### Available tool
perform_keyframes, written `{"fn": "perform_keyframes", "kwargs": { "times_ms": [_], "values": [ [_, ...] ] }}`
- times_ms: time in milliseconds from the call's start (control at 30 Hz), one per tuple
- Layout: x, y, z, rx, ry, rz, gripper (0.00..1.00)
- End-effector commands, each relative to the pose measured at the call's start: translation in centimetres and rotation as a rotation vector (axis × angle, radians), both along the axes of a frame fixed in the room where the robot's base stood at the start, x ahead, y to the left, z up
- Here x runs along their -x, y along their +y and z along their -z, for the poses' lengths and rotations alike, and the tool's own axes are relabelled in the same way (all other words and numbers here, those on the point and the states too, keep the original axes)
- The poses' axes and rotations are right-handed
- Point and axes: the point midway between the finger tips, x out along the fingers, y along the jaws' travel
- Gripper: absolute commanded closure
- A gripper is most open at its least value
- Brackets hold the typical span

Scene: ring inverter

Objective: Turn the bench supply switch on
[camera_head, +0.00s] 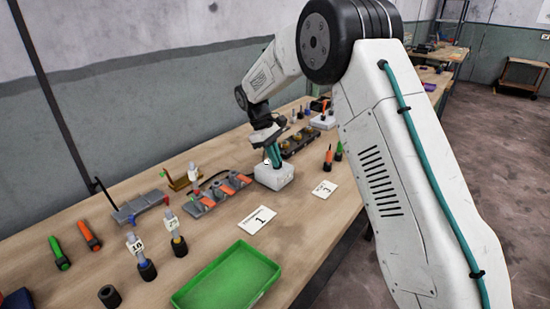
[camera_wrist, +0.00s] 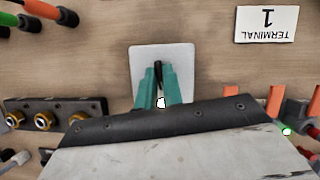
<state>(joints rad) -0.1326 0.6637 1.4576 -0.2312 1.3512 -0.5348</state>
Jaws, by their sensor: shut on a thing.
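The bench supply appears to be the white box (camera_head: 273,177) on the workbench, just below my gripper (camera_head: 272,158). Its pale top (camera_wrist: 142,58) shows in the wrist view. A small dark switch lever (camera_wrist: 158,70) stands up from it between my teal fingertips (camera_wrist: 158,82). My gripper is shut on this lever. A small bright white spot (camera_wrist: 162,103) shows between the fingers near the palm; I cannot tell what it is. The fingers hide most of the lever, so I cannot tell its switch position.
A card marked 1 (camera_head: 257,220) lies in front of the box. A grey block with orange levers (camera_head: 203,198) stands left of the box. A dark strip with brass sockets (camera_wrist: 45,121) is on its other side. A green tray (camera_head: 228,278) sits at the front edge.

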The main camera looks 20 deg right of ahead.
Motion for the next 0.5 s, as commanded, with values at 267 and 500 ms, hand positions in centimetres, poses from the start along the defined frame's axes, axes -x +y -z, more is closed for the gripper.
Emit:
{"fn": "perform_keyframes", "kwargs": {
  "times_ms": [267, 500],
  "values": [
    [-0.12, -0.07, -0.07, -0.001, -0.003, 0.133, 1.0],
    [-0.11, -0.04, -0.08, -0.001, -0.002, 0.178, 1.0]
  ]
}}
